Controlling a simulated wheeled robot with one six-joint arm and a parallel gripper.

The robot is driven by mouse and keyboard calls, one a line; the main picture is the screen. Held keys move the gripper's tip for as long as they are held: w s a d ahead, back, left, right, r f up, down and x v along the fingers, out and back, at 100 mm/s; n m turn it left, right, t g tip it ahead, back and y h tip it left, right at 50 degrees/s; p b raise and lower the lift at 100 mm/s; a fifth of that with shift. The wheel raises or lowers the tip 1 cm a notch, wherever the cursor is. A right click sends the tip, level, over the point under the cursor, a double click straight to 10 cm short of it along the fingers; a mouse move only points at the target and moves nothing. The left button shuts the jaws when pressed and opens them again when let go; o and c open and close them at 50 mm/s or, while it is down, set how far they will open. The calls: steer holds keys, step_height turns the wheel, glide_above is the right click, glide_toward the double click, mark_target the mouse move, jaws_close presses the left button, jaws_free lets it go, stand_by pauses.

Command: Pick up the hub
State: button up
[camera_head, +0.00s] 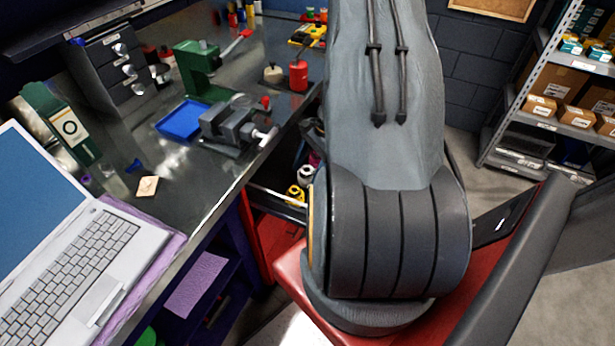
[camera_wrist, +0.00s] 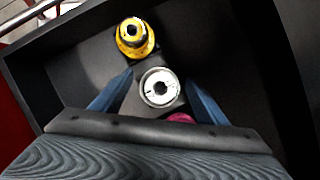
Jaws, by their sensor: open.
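Several hub-like parts lie in an open drawer. A silver-white one (camera_wrist: 158,87) with a dark centre hole sits in the middle of the wrist view and also shows in the head view (camera_head: 305,173). A yellow one (camera_wrist: 135,38) is beyond it, and also shows in the head view (camera_head: 296,194). A magenta one (camera_wrist: 181,117) is mostly hidden behind my gripper's body. My gripper (camera_wrist: 159,76) is open, its two blue fingers on either side of the silver-white hub. I cannot tell whether they touch it. My arm hides the gripper in the head view.
The dark drawer (camera_wrist: 75,65) has walls close around the parts. Above it, the metal bench (camera_head: 160,205) holds a laptop (camera_head: 80,250), a vise (camera_head: 232,125), a blue tray (camera_head: 183,119) and a red can (camera_head: 298,76). A shelf with boxes (camera_head: 555,87) stands at the right.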

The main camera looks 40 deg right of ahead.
steer(key=shift+a+f, duration=0.1)
steer(key=shift+f, duration=0.1)
steer(key=c, duration=1.2)
steer(key=shift+c, duration=0.4)
steer(key=shift+r, duration=0.1)
